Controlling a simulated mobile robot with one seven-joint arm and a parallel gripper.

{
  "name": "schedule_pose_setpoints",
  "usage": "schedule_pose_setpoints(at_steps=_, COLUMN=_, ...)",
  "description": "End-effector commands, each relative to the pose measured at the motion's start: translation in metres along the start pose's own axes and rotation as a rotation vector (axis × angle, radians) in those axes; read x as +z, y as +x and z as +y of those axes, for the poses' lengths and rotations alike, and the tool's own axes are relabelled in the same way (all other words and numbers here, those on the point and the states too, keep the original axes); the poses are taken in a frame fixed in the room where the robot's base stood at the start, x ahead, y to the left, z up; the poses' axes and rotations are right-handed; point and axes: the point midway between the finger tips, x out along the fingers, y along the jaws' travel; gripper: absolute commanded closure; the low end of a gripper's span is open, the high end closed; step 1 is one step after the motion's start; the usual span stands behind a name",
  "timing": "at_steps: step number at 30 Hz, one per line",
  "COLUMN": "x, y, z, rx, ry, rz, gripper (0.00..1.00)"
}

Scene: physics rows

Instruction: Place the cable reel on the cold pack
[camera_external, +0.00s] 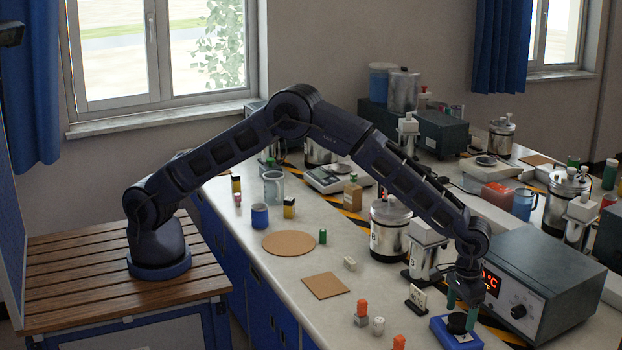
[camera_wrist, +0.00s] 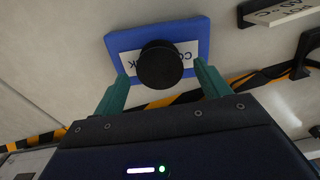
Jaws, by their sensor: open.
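The cold pack (camera_external: 449,341) is a flat blue block with a white label, lying on the bench at the front right. It also shows in the wrist view (camera_wrist: 121,42). The cable reel (camera_external: 457,322) is a black round disc resting on top of the cold pack. In the wrist view the reel (camera_wrist: 160,64) covers part of the label. My gripper (camera_external: 462,308) is just above the reel. Its two green fingers (camera_wrist: 160,78) stand apart on either side of the reel, with visible gaps in the wrist view.
A heater box with a red display (camera_external: 537,289) stands close right of my gripper. A small sign (camera_external: 417,299) and a metal canister (camera_external: 424,257) stand behind it. Small orange-topped items (camera_external: 361,311) are to the left. A cork square (camera_external: 326,286) lies farther left.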

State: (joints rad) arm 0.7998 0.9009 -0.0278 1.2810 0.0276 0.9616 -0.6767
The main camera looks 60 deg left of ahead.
Motion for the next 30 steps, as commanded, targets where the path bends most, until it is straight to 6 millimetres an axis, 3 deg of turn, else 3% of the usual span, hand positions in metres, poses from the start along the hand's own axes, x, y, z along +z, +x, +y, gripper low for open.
schedule_pose_setpoints(at_steps=6, x=-0.001, y=-0.046, z=0.0, rx=0.002, ry=0.0, rz=0.003, gripper=0.25)
schedule_pose_setpoints(at_steps=12, x=-0.001, y=-0.078, z=0.0, rx=0.002, ry=0.0, rz=0.003, gripper=0.25)
schedule_pose_setpoints(at_steps=23, x=0.0, y=-0.097, z=-0.001, rx=0.001, ry=-0.001, rz=0.001, gripper=0.25)
schedule_pose_setpoints(at_steps=26, x=-0.002, y=-0.108, z=-0.012, rx=0.005, ry=-0.004, rz=0.007, gripper=0.25)
schedule_pose_setpoints(at_steps=30, x=-0.005, y=-0.144, z=-0.051, rx=0.014, ry=-0.012, rz=0.024, gripper=0.25)
